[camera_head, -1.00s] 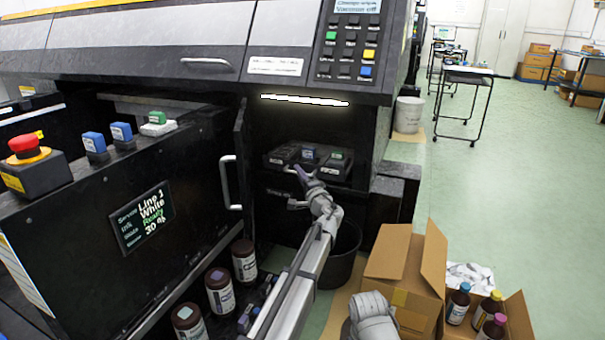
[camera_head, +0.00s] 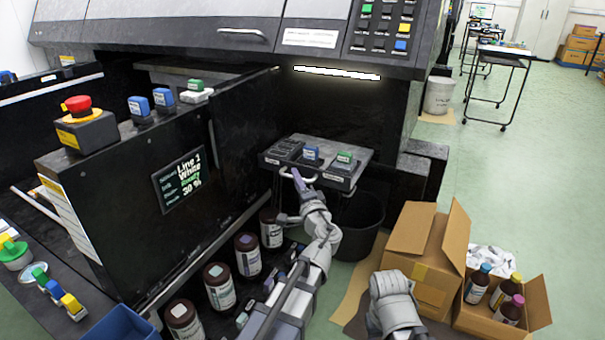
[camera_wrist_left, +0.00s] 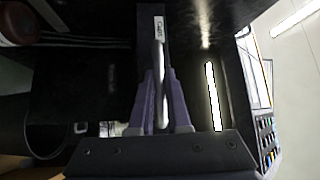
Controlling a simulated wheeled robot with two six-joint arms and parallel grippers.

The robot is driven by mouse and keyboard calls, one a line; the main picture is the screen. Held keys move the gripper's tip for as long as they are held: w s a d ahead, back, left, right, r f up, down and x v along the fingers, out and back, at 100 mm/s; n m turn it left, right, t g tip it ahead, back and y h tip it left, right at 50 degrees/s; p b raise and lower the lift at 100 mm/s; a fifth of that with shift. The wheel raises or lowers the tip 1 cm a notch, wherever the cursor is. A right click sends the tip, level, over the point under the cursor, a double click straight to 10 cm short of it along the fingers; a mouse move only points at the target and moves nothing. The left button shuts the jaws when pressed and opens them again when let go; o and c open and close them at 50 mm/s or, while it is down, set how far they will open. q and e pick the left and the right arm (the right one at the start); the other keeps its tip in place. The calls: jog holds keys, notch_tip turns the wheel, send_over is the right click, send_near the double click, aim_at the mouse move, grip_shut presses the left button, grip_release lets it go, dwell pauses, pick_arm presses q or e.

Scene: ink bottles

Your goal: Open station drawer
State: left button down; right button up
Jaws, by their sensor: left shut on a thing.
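The station drawer (camera_head: 325,178) is a dark shallow tray under the lit strip of the machine. It sticks out of the bay, with its top open to view. A blue block (camera_head: 311,154) and a green-topped block (camera_head: 344,157) sit in its compartments. My left gripper (camera_head: 299,183) is at the drawer front, shut on its pale bar handle (camera_head: 285,173). In the left wrist view the handle (camera_wrist_left: 159,60) stands between the purple fingers (camera_wrist_left: 162,115), beside a small white label. My right gripper is not in view; only part of my right arm shows.
A dark bin (camera_head: 360,225) stands below the drawer. An open carton (camera_head: 420,250) and a box of bottles (camera_head: 535,300) stand at right.

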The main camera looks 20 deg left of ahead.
pick_arm(q)
jog(key=shift+s+a, duration=0.15)
jog(key=shift+s, duration=0.6)
jog(key=c, duration=1.2)
grip_release()
jog(key=shift+o, duration=0.2)
jog(key=b+v, duration=0.1)
jog(key=v, duration=0.6)
jog(key=shift+s+d, duration=0.25)
jog(key=shift+s, duration=0.05)
